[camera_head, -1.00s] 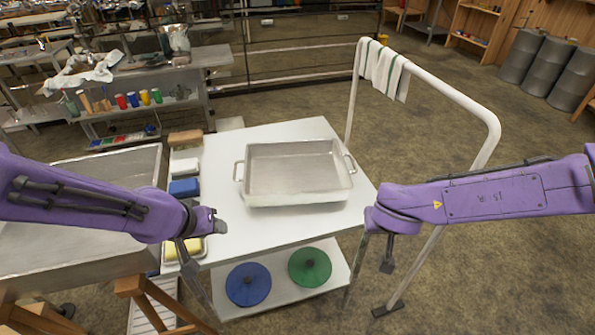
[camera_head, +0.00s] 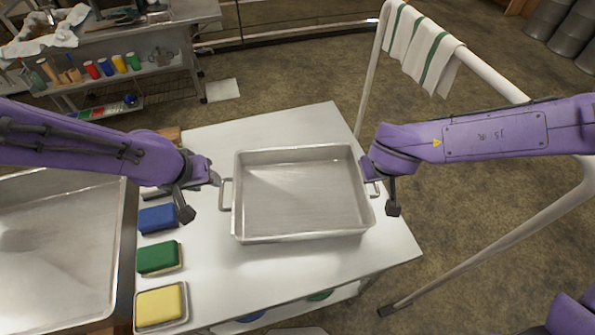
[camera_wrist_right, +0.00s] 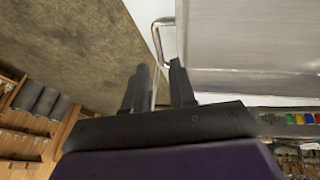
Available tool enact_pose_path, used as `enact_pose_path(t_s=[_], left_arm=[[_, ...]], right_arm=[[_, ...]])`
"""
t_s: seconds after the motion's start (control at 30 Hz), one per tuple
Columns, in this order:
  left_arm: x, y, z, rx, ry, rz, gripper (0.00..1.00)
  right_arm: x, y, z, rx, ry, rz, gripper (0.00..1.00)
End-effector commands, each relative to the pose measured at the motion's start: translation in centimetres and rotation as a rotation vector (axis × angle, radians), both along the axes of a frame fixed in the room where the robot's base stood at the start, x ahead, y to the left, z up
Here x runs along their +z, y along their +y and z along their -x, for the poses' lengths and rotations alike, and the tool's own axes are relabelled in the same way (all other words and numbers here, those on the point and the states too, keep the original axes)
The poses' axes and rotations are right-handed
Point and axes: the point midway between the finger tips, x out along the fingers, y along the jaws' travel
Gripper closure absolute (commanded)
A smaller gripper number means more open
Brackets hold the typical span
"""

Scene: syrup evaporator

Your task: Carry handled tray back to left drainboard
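The handled tray (camera_head: 300,236) is a shallow, empty metal pan lying flat on a white tabletop (camera_head: 290,275). It has a loop handle on its left side (camera_head: 225,194) and one on its right side (camera_head: 375,189). My left gripper (camera_head: 202,193) is open just left of the left handle, its fingers apart and empty. My right gripper (camera_head: 385,192) is open at the right handle. In the right wrist view the two fingertips (camera_wrist_right: 160,66) are apart, with the tray's handle (camera_wrist_right: 157,38) just ahead of the gap. I cannot tell which surface is the left drainboard.
A metal basin (camera_head: 121,240) is at the left. Blue (camera_head: 158,219), green (camera_head: 158,257) and yellow (camera_head: 160,303) sponges line the table's left edge. A white rail (camera_head: 368,75) with a striped towel (camera_head: 425,50) stands at the right. The tabletop behind and before the tray is clear.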

Motion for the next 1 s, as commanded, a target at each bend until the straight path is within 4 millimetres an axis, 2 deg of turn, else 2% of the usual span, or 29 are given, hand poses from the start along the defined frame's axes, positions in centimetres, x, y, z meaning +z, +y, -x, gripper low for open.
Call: enact_pose_path(t_s=[0.2, 0.43, 0.57, 0.8, 1.0], left_arm=[[0.2, -0.2, 0.4, -0.004, -0.005, 0.000, 0.58], [-0.5, -0.2, -0.2, -0.002, 0.001, -0.001, 0.58], [-2.3, -0.4, -0.9, -0.002, 0.005, -0.003, 0.58], [-6.6, -1.0, -2.7, -0.001, 0.004, -0.002, 0.58], [-9.0, -1.3, -3.7, -0.001, 0.002, -0.002, 0.58]], right_arm=[[0.3, -0.1, 0.5, -0.003, -0.006, -0.001, 0.75], [-0.5, -0.2, -0.1, -0.003, 0.001, 0.000, 0.75], [-2.3, -0.5, -0.8, -0.002, 0.005, 0.001, 0.75], [-6.5, -1.3, -2.7, -0.002, 0.004, 0.001, 0.75], [-8.9, -1.6, -3.8, 0.000, 0.001, 0.000, 0.75]])
